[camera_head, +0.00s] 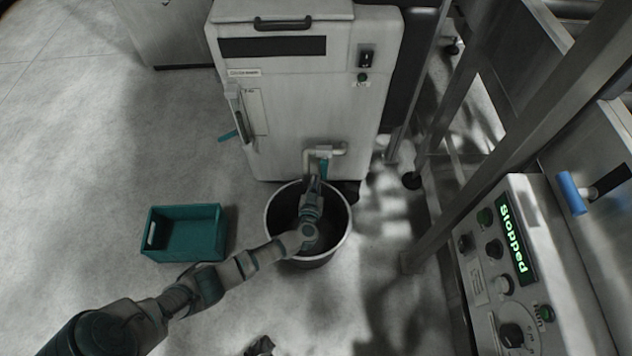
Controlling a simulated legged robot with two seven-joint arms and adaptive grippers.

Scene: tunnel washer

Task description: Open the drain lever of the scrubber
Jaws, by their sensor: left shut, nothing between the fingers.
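The scrubber (300,100) is a pale upright cabinet at the top centre. A light drain pipe (338,150) comes out low on its front, with a small teal drain lever (324,168) hanging down at its outlet. My left arm reaches in from the lower left, over a dark round bucket (334,238) under the pipe. My left gripper (312,184) is shut and empty, just below the pipe and close beside the lever. I cannot tell whether it touches the lever. The gripper partly hides the outlet.
A teal crate (150,235) sits on the floor left of the bucket. A control panel (493,265) reading "Stopped" and a metal frame (530,125) fill the right side. A teal handle (228,135) sticks out left of the scrubber.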

